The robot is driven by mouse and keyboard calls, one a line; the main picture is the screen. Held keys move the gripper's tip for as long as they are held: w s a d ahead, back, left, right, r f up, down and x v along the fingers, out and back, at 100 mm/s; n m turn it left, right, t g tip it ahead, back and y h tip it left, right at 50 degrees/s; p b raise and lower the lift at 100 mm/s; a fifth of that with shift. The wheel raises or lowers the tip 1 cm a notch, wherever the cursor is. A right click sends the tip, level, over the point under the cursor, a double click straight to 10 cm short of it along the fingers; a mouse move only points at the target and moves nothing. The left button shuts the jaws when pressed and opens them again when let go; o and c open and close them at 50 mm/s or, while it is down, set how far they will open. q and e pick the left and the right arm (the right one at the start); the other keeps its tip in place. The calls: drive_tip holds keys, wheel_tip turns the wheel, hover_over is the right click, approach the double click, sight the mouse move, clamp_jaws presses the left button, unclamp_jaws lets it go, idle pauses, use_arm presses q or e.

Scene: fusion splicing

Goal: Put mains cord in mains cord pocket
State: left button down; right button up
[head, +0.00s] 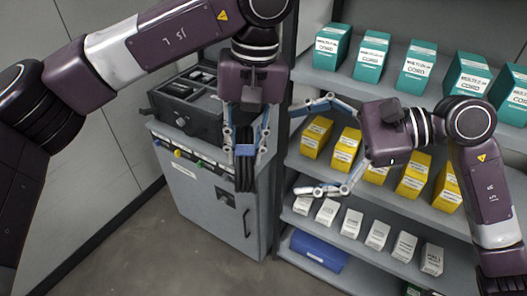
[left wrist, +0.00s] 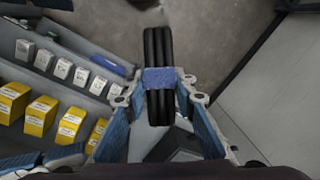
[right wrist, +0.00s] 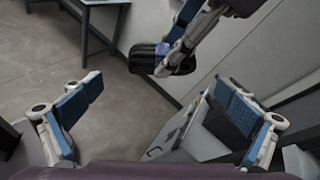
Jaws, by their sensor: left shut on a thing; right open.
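The mains cord is a black coiled bundle with a blue band; in the head view the cord (head: 245,176) hangs in front of the grey cabinet. My left gripper (head: 246,148) is shut on it at the band. In the left wrist view the cord (left wrist: 158,48) sticks out beyond the fingertips. In the right wrist view the cord (right wrist: 148,58) shows beside the left gripper's fingers. My right gripper (head: 328,146) is open and empty, to the right of the cord, before the shelves. A black case (head: 180,112) with compartments lies open on the cabinet; I cannot tell which is the mains cord pocket.
A grey cabinet (head: 205,205) with a handle stands below the case. Shelves at the right hold teal boxes (head: 418,66), yellow boxes (head: 345,150) and white boxes (head: 352,226). A blue bin (head: 318,250) sits at the bottom. The floor (head: 140,255) at the front left is clear.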

sight(246, 158)
drive_tip(key=x, duration=0.9)
drive_tip(key=shift+w+a, duration=0.1)
drive_tip(key=shift+a, duration=0.25)
drive_tip(key=c, duration=1)
use_arm(q)
drive_tip(key=c, duration=1.5)
unclamp_jaws()
use_arm(e)
drive_tip(key=shift+c, duration=1.1)
